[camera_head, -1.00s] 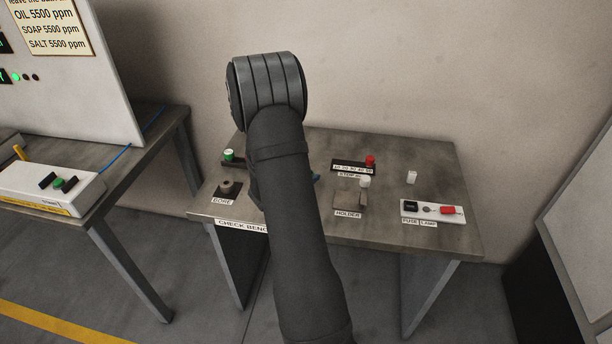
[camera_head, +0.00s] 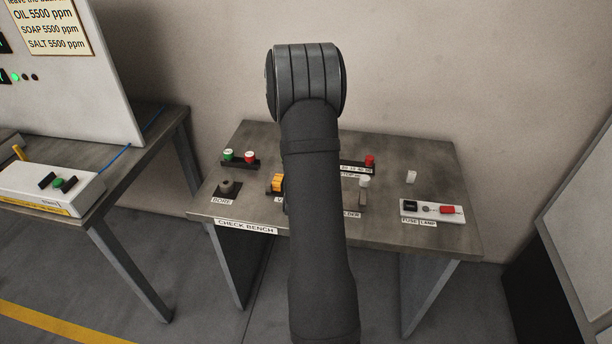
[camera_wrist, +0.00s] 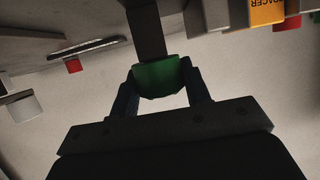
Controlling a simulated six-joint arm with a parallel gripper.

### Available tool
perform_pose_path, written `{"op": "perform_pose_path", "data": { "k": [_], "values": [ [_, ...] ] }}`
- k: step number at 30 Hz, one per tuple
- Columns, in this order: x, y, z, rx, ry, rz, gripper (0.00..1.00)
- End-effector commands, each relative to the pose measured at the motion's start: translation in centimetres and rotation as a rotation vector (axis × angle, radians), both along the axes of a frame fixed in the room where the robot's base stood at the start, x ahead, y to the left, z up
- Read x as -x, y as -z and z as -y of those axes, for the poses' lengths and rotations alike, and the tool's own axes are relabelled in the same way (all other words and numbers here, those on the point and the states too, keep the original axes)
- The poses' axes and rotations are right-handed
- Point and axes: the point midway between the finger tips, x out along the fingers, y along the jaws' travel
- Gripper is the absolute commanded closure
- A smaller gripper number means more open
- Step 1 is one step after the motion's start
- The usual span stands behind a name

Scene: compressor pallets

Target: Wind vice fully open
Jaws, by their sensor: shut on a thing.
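My gripper (camera_wrist: 160,73) is shut on a green knob (camera_wrist: 159,82) at the end of a dark square bar (camera_wrist: 148,30) in the wrist view. The knob sits between both fingertips. Beside the bar are grey blocks (camera_wrist: 215,12), seemingly part of the vice, and an orange block marked SPACER (camera_wrist: 267,10). In the head view the orange spacer (camera_head: 276,183) shows just left of my arm. My arm hides most of the vice, the held knob and my gripper there, so how wide the jaws stand cannot be told.
On the check bench (camera_head: 300,139) stand a rack (camera_head: 240,165) with green and red knobs, the bore block (camera_head: 227,189), a red-knobbed piece (camera_head: 369,161), a white-topped piece (camera_head: 364,182) and the fuse and lamp panel (camera_head: 432,211).

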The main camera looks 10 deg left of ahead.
Motion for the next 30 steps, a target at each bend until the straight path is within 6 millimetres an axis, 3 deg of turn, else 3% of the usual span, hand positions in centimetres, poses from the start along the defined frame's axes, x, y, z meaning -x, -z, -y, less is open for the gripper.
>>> {"op": "perform_pose_path", "data": {
  "k": [13,14,16,26,30],
  "values": [
    [-0.2,-0.2,-0.1,0.002,-0.01,0.006,0.8],
    [-0.2,-0.2,-0.1,0.002,-0.01,0.006,0.51],
    [-0.1,-0.2,-0.1,0.001,-0.009,0.006,0.37],
    [0.1,-0.2,-0.1,0.001,-0.008,0.003,0.35],
    [1.2,-0.7,0.0,0.001,-0.008,0.002,0.35]
  ]
}}
